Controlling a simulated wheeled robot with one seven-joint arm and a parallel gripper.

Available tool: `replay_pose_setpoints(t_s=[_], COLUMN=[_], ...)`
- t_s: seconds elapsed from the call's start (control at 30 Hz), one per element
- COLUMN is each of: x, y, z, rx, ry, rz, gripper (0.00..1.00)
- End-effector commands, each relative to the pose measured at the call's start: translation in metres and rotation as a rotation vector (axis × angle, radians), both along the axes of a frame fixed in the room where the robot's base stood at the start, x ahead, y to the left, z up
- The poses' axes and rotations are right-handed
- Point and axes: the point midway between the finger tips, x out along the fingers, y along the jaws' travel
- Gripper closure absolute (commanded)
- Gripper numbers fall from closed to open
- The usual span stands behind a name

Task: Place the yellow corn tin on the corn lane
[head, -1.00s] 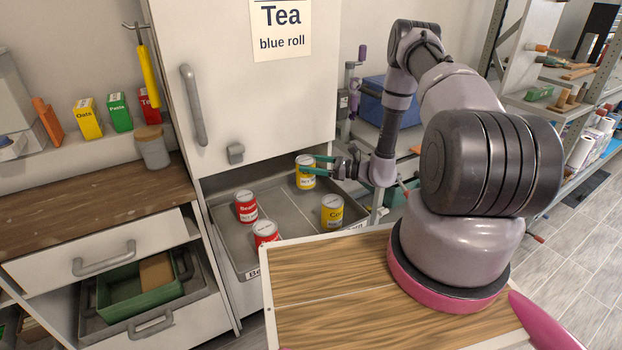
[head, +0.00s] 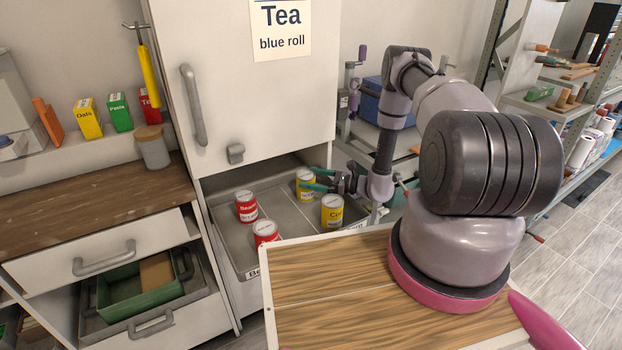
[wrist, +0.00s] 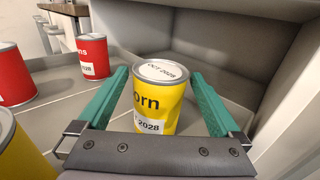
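The yellow corn tin (head: 306,188) stands upright at the back of the right half of the grey pull-out tray, behind another yellow corn tin (head: 332,212). The corn lane is this right side, where a partly hidden front label (head: 355,226) shows. My gripper (head: 318,181) reaches in from the right with its green fingers spread around the back tin. In the wrist view the corn tin (wrist: 158,98) stands between the open fingers, with narrow gaps at both sides.
Two red bean tins, one at the back (head: 246,207) and one in front (head: 266,232), stand in the tray's left half. The tray (head: 228,238) has raised walls. The cabinet door (head: 240,90) is above it.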

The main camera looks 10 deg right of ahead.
Motion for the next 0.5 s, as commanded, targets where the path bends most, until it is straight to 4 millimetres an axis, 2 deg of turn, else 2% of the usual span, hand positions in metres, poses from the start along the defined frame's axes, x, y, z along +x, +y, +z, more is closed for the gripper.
replay_pose_setpoints(t_s=[0.27, 0.37, 0.5], x=[0.000, -0.004, -0.016], y=[0.000, -0.010, -0.034], z=[0.003, 0.003, 0.003], rx=[0.000, -0.001, -0.001], ry=[-0.001, 0.000, 0.000], rz=[0.001, -0.003, -0.006], gripper=[0.00, 0.00, 0.00])
